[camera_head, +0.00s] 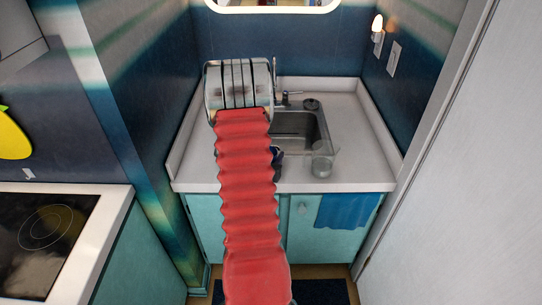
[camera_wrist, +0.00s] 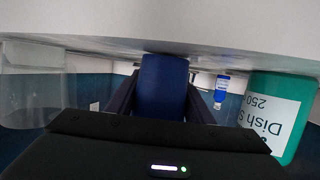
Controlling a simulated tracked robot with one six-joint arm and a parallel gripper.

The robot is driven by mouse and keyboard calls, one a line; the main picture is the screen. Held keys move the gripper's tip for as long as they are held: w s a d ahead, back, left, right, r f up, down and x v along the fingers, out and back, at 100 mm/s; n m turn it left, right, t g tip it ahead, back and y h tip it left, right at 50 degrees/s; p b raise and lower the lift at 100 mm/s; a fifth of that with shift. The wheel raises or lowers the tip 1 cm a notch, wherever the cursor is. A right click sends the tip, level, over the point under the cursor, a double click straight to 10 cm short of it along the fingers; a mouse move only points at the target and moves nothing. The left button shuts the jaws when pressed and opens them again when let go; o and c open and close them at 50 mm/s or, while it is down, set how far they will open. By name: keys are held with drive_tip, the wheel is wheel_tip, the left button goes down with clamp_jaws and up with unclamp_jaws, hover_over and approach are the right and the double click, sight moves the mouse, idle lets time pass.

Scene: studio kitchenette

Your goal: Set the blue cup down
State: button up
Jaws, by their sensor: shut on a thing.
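The blue cup (camera_wrist: 164,84) is between the dark fingers of my gripper (camera_wrist: 160,98) in the wrist view, which shows the scene upside down. My gripper is shut on it. The cup's end meets the edge of the white counter surface (camera_wrist: 160,25) in that view; I cannot tell whether they touch. In the head view my red arm reaches over the counter (camera_head: 200,172) left of the sink and hides most of the gripper and the cup.
A clear glass (camera_head: 321,165) stands right of the sink's front (camera_head: 300,130); a clear vessel (camera_wrist: 30,85) is beside my gripper. A green dish soap bottle (camera_wrist: 280,112) and small blue bottle (camera_wrist: 222,90) are at the other side.

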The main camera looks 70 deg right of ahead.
idle(0.3)
drive_tip(key=o, duration=1.1)
drive_tip(key=shift+f, duration=0.1)
drive_tip(key=v, duration=1.2)
